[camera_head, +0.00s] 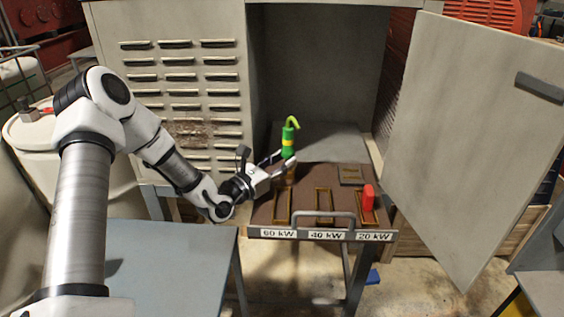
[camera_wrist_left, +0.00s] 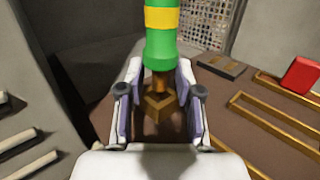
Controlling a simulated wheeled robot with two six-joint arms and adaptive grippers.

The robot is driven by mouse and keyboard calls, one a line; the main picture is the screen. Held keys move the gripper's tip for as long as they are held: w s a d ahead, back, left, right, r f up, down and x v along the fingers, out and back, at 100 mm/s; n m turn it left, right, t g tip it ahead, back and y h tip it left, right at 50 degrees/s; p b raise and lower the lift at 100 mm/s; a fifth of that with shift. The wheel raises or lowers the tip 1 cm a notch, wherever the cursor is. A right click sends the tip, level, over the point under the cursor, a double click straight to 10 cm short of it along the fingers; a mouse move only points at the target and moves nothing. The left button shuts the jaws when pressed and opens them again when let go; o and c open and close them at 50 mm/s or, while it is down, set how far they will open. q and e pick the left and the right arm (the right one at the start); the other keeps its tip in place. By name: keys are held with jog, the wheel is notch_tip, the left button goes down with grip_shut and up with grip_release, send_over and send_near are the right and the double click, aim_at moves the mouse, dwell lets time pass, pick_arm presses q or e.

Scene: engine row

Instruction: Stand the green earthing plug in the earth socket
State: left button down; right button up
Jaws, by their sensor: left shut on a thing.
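The green earthing plug (camera_head: 288,142) has a yellow band and a yellow-green tail curving from its top. It stands roughly upright over the back left of the brown tray. My left gripper (camera_head: 281,162) is shut on it, low on its body. In the left wrist view the plug (camera_wrist_left: 161,45) rises between the two fingers (camera_wrist_left: 158,92), and a copper-coloured pin shows below its green body. A small square brass-coloured frame (camera_wrist_left: 153,108), apparently the earth socket, lies right beneath the pin. I cannot tell whether the pin is inside it or just above. My right gripper is not in view.
The brown tray (camera_head: 300,209) has long brass slots above labels 60 kW, 40 kW and 20 kW, and a front handle (camera_head: 322,216). A red block (camera_head: 368,197) stands at the 20 kW slot. A dark plate (camera_head: 351,175) lies behind. The open cabinet door (camera_head: 475,130) stands right.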

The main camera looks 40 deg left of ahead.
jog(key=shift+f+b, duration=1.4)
jog(key=shift+b, duration=0.05)
dwell(4.5)
